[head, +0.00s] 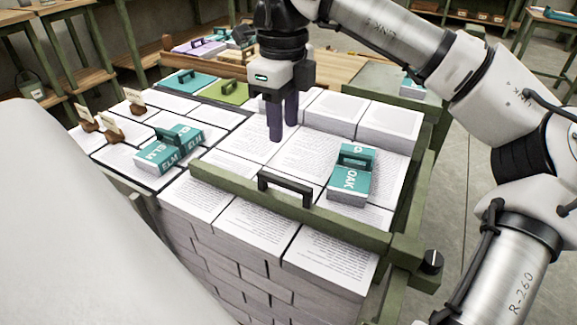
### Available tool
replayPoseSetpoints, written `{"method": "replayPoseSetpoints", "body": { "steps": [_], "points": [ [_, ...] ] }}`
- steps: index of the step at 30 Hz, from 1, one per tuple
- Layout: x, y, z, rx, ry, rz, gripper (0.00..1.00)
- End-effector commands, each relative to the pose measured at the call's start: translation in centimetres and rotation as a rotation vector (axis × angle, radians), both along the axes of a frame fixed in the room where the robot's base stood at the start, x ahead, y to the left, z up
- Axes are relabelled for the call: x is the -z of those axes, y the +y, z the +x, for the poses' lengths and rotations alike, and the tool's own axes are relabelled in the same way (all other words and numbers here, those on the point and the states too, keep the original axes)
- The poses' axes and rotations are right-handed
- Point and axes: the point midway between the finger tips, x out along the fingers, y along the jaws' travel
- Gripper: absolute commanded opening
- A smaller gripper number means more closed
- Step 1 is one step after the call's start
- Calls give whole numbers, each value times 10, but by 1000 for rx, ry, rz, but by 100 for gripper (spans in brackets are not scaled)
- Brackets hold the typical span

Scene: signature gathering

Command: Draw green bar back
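The green bar (226,184) lies across the front part of the printed stacks, running from the left middle to the right front. A black handle (285,187) stands on it. My gripper (283,132) points down over the stacks behind the bar, apart from the handle, and I see nothing held in it. Its two dark fingers look close together, but from this angle I cannot tell whether they are open or shut.
A teal OAK block (349,188) sits on the pages behind the bar's right part. Teal ELM blocks (163,158) sit at left. A green side rail (424,178) with a black knob (433,261) edges the right. Small wooden card holders (113,136) stand far left.

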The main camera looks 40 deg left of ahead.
Motion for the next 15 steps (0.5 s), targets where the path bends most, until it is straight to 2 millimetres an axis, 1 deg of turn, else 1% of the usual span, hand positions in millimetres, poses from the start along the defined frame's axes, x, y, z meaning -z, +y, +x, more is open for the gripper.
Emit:
{"method": "replayPoseSetpoints", "body": {
  "steps": [1,9,15],
  "points": [
    [13,0,0,-1,4,0,36],
    [71,0,-1,-3,6,0,36],
    [102,0,-1,-3,3,0,36]
  ]
}}
